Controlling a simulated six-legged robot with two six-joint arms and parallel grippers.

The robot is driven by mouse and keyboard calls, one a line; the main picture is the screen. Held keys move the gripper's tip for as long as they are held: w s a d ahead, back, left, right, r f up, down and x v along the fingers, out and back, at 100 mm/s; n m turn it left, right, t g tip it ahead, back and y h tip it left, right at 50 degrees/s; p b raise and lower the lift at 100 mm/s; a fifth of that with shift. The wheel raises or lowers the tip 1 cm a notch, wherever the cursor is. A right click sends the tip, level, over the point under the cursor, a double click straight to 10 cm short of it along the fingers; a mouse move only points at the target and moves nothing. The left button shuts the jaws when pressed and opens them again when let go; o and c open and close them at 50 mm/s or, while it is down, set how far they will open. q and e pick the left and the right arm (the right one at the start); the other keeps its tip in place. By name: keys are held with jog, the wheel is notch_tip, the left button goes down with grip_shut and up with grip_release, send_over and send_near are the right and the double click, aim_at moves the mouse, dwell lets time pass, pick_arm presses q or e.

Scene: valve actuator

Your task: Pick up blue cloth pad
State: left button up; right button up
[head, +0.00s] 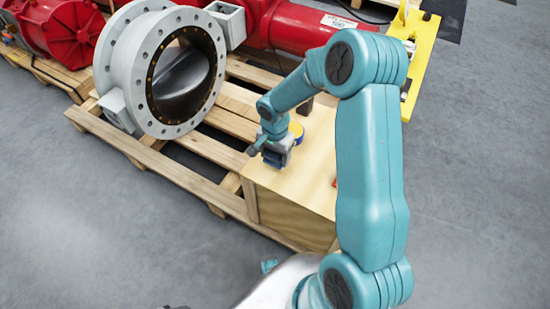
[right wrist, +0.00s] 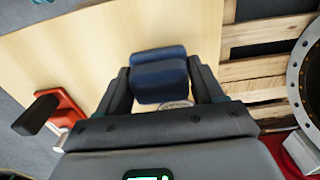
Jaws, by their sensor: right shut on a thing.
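The blue cloth pad (right wrist: 160,78) is dark blue and looks folded or rounded. In the right wrist view it sits between the two fingers of my right gripper (right wrist: 163,90), which is shut on it. In the head view my right gripper (head: 276,156) is low over the left part of the wooden box top (head: 315,180). The pad is hard to tell apart from the gripper there, and I cannot tell whether it touches the box. My left gripper is not in view.
A red tool with a black handle (right wrist: 62,105) shows in the right wrist view. A large grey flanged valve (head: 160,75) stands on the wooden pallet (head: 175,165) to the left.

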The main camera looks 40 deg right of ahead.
notch_tip(320, 180, up, 17)
jog(key=p, duration=0.2)
jog(key=shift+p, duration=0.3)
jog(key=shift+f, duration=0.1)
